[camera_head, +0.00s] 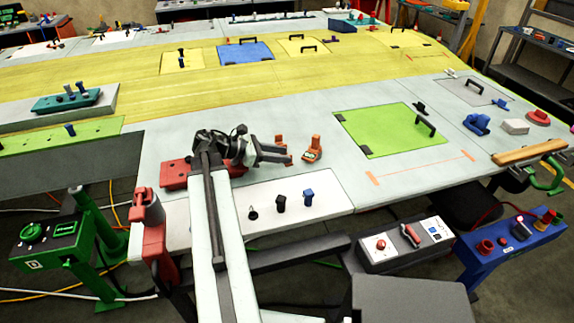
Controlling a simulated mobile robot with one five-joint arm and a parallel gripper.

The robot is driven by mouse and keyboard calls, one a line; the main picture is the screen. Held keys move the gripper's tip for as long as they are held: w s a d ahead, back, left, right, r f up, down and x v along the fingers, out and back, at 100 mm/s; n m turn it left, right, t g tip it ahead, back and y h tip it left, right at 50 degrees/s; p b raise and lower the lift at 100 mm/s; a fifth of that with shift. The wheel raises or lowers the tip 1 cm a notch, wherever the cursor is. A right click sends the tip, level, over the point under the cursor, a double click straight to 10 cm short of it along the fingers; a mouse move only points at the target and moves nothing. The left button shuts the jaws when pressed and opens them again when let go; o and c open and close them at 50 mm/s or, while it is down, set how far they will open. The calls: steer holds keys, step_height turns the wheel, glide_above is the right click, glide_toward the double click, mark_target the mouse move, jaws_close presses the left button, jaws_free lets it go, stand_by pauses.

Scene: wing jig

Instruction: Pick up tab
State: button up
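An orange upright piece (313,147) that looks like the tab stands on the pale grey wing surface, with a flat foot at its base. A second, smaller orange piece (279,140) shows just behind my gripper, partly hidden by it. My gripper (288,155) is low over the surface, to the left of the larger orange piece and pointing right towards it. Its two dark fingers look spread slightly apart, with nothing clearly held. A gap separates the fingertips from the larger orange piece.
A red block (174,174) lies left of my gripper. A white panel (330,193) with several small dark and blue pegs lies in front. A green panel (390,130) with black handles is to the right. The grey surface between the orange piece and green panel is clear.

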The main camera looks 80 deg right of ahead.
steer(key=x, duration=0.3)
steer(key=shift+b, duration=0.3)
jaws_close()
